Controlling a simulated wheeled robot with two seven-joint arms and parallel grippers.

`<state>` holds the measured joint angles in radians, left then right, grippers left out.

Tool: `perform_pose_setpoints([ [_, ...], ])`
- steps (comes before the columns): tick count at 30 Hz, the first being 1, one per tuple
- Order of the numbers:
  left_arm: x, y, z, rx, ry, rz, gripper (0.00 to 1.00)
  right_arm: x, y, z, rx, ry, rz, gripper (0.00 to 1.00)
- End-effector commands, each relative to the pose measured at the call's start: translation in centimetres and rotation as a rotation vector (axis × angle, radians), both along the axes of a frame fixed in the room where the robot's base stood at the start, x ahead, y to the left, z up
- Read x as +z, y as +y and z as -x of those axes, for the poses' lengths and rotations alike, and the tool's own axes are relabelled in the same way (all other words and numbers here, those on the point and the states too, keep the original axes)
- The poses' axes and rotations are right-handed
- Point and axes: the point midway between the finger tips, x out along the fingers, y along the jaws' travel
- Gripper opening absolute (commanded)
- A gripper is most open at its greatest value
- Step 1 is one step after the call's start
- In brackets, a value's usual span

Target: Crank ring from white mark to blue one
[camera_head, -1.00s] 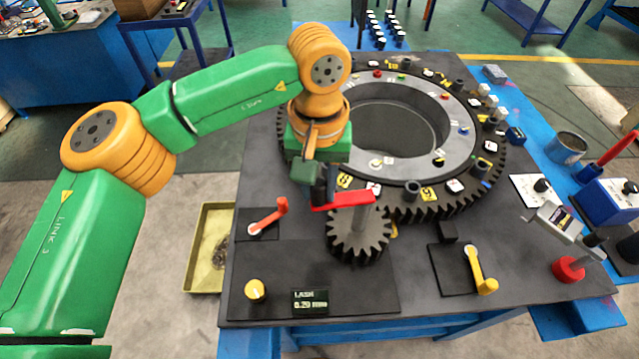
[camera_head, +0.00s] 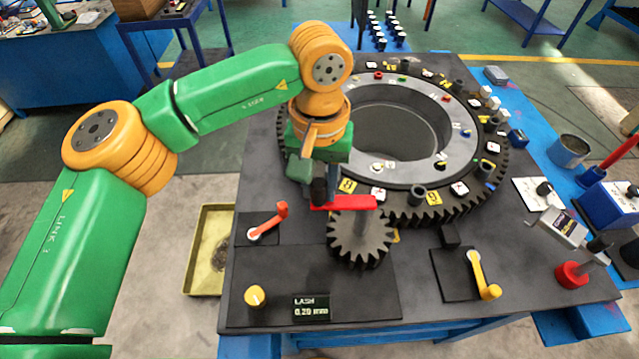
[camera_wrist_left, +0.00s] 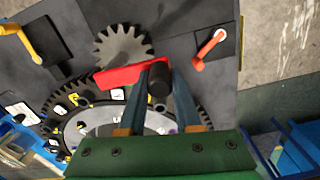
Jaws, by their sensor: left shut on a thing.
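The large toothed ring (camera_head: 430,206) lies flat on the dark bench top, with white, yellow and coloured marks around its upper face. A small pinion gear (camera_head: 360,238) meets its near edge. A red crank arm (camera_head: 352,202) sits above the pinion on a grey shaft. My left gripper (camera_head: 318,186) is shut on the crank's black handle, at the red arm's left end. In the left wrist view the handle (camera_wrist_left: 159,80) stands between the two fingers (camera_wrist_left: 160,88). The ring's far left part is hidden by my arm. My right gripper is not in view.
An orange lever (camera_head: 268,222) stands left of the pinion and a yellow lever (camera_head: 482,275) to the right. A yellow knob (camera_head: 255,292) and a display (camera_head: 311,306) reading LASH 0.20 mm are in front.

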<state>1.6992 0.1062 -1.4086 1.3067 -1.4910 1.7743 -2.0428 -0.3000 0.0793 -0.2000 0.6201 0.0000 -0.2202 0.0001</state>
Motion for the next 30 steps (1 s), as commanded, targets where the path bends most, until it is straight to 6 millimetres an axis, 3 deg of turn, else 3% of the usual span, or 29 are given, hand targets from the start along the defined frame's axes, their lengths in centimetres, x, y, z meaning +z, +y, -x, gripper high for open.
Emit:
perform_pose_setpoints([
  [7, 0.3, 0.0, -0.2, 0.005, -0.010, 0.002, 0.00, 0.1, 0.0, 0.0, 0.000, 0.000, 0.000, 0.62],
  [8, 0.3, 0.0, -0.2, 0.005, -0.010, 0.002, 0.35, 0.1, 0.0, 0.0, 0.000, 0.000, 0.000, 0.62],
  [11, 0.2, 0.0, -0.2, 0.004, -0.008, 0.002, 0.62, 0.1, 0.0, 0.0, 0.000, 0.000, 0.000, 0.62],
  [20, 0.2, 0.0, -0.1, 0.002, -0.004, 0.001, 0.62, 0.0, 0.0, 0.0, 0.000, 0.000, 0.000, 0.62],
  [30, 6.5, 0.0, -0.3, 0.005, -0.006, 0.003, 0.62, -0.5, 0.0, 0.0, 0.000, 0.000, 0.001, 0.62],
])
